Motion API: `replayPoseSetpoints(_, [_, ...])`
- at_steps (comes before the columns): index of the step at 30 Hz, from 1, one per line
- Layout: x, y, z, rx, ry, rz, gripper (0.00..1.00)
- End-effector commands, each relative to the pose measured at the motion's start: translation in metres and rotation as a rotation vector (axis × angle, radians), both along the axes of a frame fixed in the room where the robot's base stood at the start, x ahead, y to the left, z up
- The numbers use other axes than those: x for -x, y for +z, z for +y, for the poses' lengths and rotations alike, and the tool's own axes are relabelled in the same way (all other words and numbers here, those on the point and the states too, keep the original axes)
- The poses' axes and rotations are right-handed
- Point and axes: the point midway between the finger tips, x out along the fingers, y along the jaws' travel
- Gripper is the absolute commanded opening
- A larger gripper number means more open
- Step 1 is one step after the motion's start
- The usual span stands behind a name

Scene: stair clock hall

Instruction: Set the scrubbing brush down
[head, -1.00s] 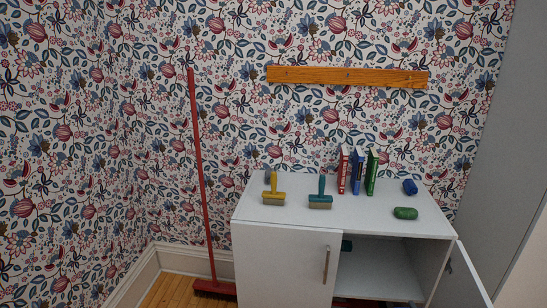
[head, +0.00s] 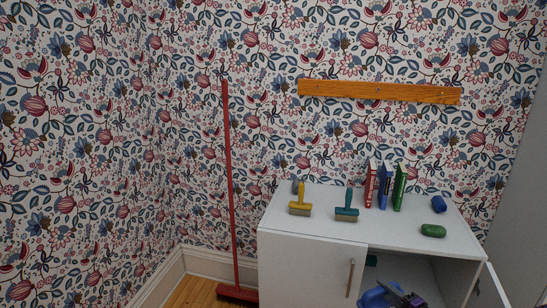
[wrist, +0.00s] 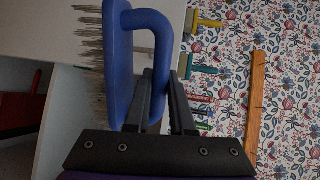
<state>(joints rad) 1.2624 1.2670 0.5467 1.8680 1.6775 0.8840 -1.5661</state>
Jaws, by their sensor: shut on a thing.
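The scrubbing brush (wrist: 118,70) has a blue back, a blue looped handle and pale bristles. My gripper (wrist: 165,75) is shut on its handle in the wrist view, with the bristles facing left there. In the head view the blue brush (head: 374,298) shows at the bottom edge, partly cut off, with my gripper (head: 402,297) beside it. Both appear in front of the open right side of the white cabinet (head: 300,262). No contact between the brush and the cabinet can be made out.
On the cabinet top are a yellow-handled brush (head: 300,205), a teal-handled brush (head: 347,211), red, blue and green books (head: 384,188), a blue item (head: 438,204) and a green item (head: 433,231). The right door (head: 495,288) stands open. A red broom (head: 231,190) leans left.

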Motion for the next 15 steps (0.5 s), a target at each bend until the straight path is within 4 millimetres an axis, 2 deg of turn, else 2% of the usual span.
replayPoseSetpoints(1, [-0.003,0.021,0.027,0.007,0.072,-0.002,0.00])
replayPoseSetpoints(3, [-0.002,0.042,0.063,0.005,0.165,-0.002,0.00])
replayPoseSetpoints(9, [0.016,0.090,0.154,0.003,0.404,0.000,0.00])
replayPoseSetpoints(12, [0.028,0.105,0.185,0.001,0.489,0.001,0.00])
replayPoseSetpoints(15, [0.037,0.114,0.206,0.000,0.546,0.000,0.00])
